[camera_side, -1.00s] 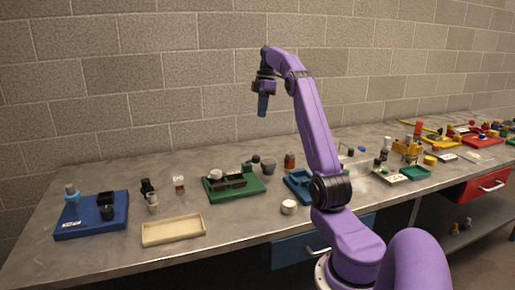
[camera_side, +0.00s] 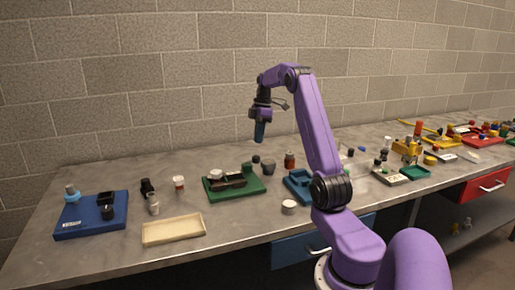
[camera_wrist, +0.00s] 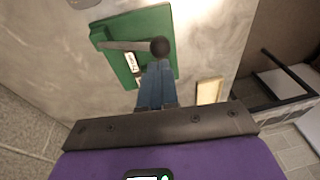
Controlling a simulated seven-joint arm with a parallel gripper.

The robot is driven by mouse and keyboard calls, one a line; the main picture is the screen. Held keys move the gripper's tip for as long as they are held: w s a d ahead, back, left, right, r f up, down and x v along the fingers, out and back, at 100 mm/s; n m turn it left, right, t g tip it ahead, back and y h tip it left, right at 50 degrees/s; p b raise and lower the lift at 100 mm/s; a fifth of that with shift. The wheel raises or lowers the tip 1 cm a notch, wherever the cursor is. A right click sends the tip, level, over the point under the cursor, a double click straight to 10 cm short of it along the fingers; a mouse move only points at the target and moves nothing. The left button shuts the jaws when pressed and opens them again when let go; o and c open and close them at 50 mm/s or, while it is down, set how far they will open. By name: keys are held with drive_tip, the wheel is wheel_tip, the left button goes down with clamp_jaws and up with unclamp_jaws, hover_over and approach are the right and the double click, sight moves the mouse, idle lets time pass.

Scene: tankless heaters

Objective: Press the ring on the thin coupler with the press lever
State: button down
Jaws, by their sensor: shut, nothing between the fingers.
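My gripper (camera_side: 259,138) is shut and empty, its blue fingers pointing down in the air above and behind the green press board (camera_side: 255,192). In the wrist view the shut fingers (camera_wrist: 157,72) overlap the near part of the green board (camera_wrist: 118,72). There the press lever (camera_wrist: 125,46) is a grey bar across the board with a black ball knob (camera_wrist: 160,46) just beyond the fingertips. I cannot tell from these views that the fingers touch it. A dark fixture (camera_side: 228,180) lies on the board in the side view. I cannot make out the thin coupler or its ring.
A cream tray (camera_side: 173,230) and a blue board (camera_side: 90,222) stand to the left. A small blue tray (camera_side: 297,184) and a white round piece (camera_side: 289,207) are to the right. Small bottles and dark cups stand nearby. The air around my gripper is clear.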

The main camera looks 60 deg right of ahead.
drive_tip(key=shift+w+a+f, duration=0.1)
drive_tip(key=shift+a+f, duration=0.15)
drive_tip(key=shift+f, duration=0.85)
drive_tip(key=shift+a+f, duration=0.2)
drive_tip(key=shift+f, duration=0.9)
drive_tip(key=shift+s+a+f+t+h, duration=0.3)
drive_tip(key=shift+s+a+f+t, duration=0.15)
drive_tip(key=shift+f, duration=0.1)
drive_tip(key=shift+t+h, duration=0.55)
drive_tip(key=shift+h, duration=0.15)
drive_tip(key=shift+s+a+f, duration=0.35)
drive_tip(key=shift+s+f, duration=0.05)
drive_tip(key=shift+f, duration=0.55)
drive_tip(key=shift+s+a+f, duration=0.35)
drive_tip(key=shift+a+f, duration=0.05)
drive_tip(key=shift+f, duration=0.55)
drive_tip(key=shift+s+a+f, duration=0.35)
drive_tip(key=shift+s+f, duration=0.05)
drive_tip(key=shift+f, duration=0.55)
drive_tip(key=s+a+v, duration=0.1)
drive_tip(key=v, duration=1.3)
drive_tip(key=shift+s+a, duration=0.25)
drive_tip(key=shift+s, duration=0.1)
